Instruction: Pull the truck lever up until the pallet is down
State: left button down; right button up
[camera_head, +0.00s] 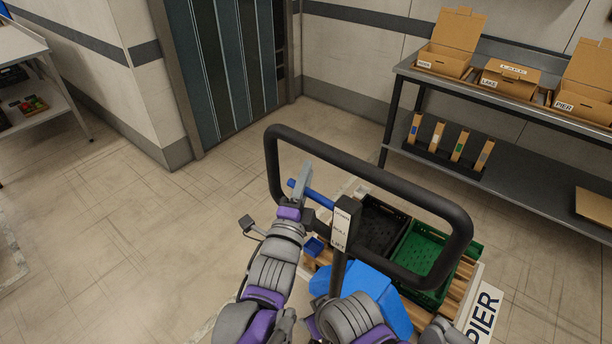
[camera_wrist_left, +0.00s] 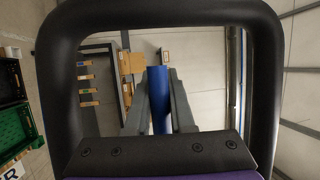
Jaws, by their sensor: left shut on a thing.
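The truck lever is a blue bar (camera_head: 320,198) beside the labelled post (camera_head: 341,226) inside the black handle loop (camera_head: 457,250). My left gripper (camera_head: 302,184) is shut on this lever. In the left wrist view the blue bar (camera_wrist_left: 158,90) lies between the two grey fingers of my left gripper (camera_wrist_left: 160,105). The wooden pallet (camera_head: 460,287) is partly hidden behind the handle and bears a black crate (camera_head: 380,222) and a green crate (camera_head: 437,278). Its height above the floor cannot be told. My right gripper cannot be made out clearly among the arm links at the bottom.
A floor sign reading PIER (camera_head: 484,314) is by the pallet. A white table (camera_head: 60,95) stands at the left. The floor at left is clear.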

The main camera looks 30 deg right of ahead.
pick_arm(q)
jog(key=r+m+h, duration=0.1)
jog(key=m, duration=0.1)
jog(key=r+m+h+p, duration=0.1)
jog(key=r+m, duration=0.1)
jog(key=s+r+m, duration=0.1)
jog(key=shift+d+r+m+h+p, duration=0.15)
jog(key=shift+d+m+h+p, duration=0.15)
jog(key=shift+m+h, duration=0.1)
jog(key=c, duration=0.8)
grip_release()
jog(key=shift+o, duration=0.2)
jog(key=shift+a, duration=0.1)
jog(key=b+v, duration=0.1)
jog(key=v, duration=0.9)
jog(key=shift+s+a, duration=0.25)
jog(key=shift+a, duration=0.1)
